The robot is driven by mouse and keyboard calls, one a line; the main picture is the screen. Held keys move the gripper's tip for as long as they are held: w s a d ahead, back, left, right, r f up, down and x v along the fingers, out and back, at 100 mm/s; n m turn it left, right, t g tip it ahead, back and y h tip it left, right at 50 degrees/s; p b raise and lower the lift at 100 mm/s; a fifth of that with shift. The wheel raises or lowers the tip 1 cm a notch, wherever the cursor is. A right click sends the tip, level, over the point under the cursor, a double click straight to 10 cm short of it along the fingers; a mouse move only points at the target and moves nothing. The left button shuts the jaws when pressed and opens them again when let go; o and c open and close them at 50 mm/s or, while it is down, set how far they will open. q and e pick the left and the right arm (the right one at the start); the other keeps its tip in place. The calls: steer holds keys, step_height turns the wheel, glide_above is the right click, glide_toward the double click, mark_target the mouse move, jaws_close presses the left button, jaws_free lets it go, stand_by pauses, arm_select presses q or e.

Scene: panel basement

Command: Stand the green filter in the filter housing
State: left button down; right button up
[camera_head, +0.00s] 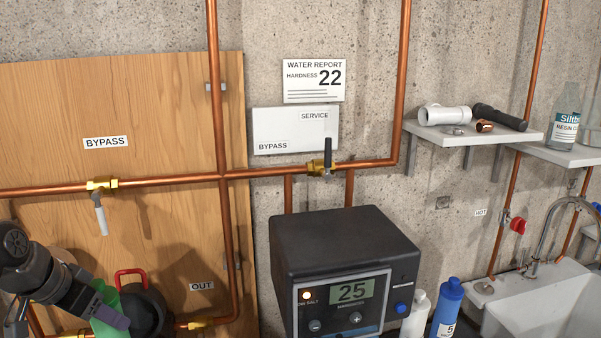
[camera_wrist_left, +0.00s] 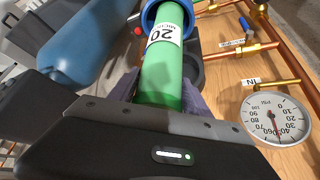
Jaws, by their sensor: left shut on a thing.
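My left gripper (camera_head: 112,318) is at the lower left of the head view, shut on the green filter (camera_head: 103,327). In the left wrist view the green filter (camera_wrist_left: 164,75) is a long cylinder with a white label reading 20, and the gripper's fingers close around its near part. A blue ring (camera_wrist_left: 149,17) surrounds the filter's far end; I cannot tell whether it belongs to the filter or the housing. A black rounded body (camera_head: 150,315), possibly the filter housing, is just right of the filter in the head view. Its opening is hidden. My right gripper is not in view.
Copper pipes (camera_head: 225,240) run along the wooden panel (camera_head: 175,130). A pressure gauge (camera_wrist_left: 274,118) is right of the filter in the wrist view, a blue cylinder (camera_wrist_left: 80,45) left. A red handle (camera_head: 129,273) stands behind. A dark control box (camera_head: 340,240) is further right.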

arm_select(q)
step_height(320, 180, down, 2)
steer(key=shift+f+b, duration=0.15)
steer(key=shift+b, duration=0.35)
steer(key=shift+c, duration=2)
jaws_free()
steer(key=b+v, duration=0.1)
steer(key=v, duration=0.6)
steer(key=shift+s+r, duration=0.15)
steer(key=shift+r, duration=0.25)
